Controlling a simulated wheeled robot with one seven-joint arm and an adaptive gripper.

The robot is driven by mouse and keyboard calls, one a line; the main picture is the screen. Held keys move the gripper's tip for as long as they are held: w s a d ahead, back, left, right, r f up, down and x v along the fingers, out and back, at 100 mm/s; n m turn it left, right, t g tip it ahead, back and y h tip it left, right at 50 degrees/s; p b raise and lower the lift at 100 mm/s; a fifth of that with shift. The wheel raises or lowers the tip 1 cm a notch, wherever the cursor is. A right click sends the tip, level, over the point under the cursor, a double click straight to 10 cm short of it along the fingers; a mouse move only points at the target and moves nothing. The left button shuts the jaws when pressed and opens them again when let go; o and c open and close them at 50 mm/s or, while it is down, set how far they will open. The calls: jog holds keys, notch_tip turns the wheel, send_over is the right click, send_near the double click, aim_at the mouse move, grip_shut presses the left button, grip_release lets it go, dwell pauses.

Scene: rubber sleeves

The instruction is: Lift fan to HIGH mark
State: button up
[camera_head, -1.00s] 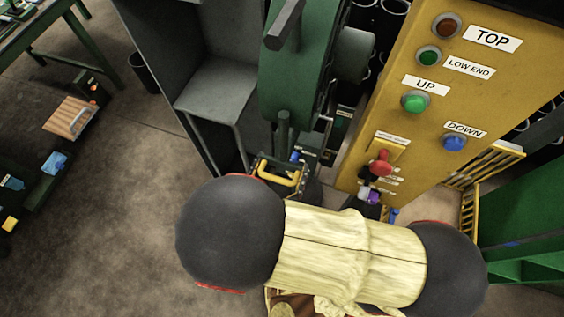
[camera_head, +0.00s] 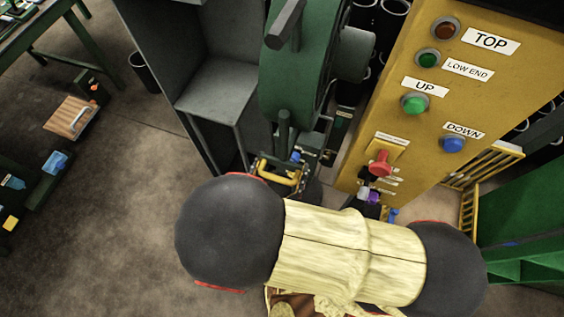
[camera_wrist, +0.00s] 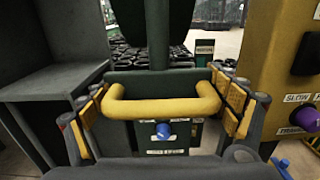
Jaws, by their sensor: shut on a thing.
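A yellow U-shaped handle (camera_wrist: 165,108) sits in the middle of the wrist view, in front of a green upright post (camera_wrist: 158,35). My gripper (camera_wrist: 162,98) has its yellow-padded fingers against the two sides of the handle and is shut on it. In the head view the handle (camera_head: 278,176) shows small, just above my arm. A green rounded housing (camera_head: 293,75), perhaps the fan, stands above it. A blue knob (camera_wrist: 163,130) is below the handle. I cannot make out a HIGH mark; the small labels by the knob are unreadable.
A yellow panel (camera_head: 440,105) with TOP, LOW END, UP and DOWN labels and a red knob (camera_head: 380,163) stands close on the right. A grey cabinet (camera_head: 215,90) stands close on the left. Open floor (camera_head: 110,200) lies further left.

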notch_tip(320, 180, up, 25)
jog(key=p, duration=2.1)
jog(key=shift+p, duration=0.4)
jog(key=shift+a+r, duration=0.1)
jog(key=o, duration=1.3)
jog(key=shift+o, duration=1.2)
notch_tip(320, 180, up, 10)
jog(key=shift+f, duration=0.1)
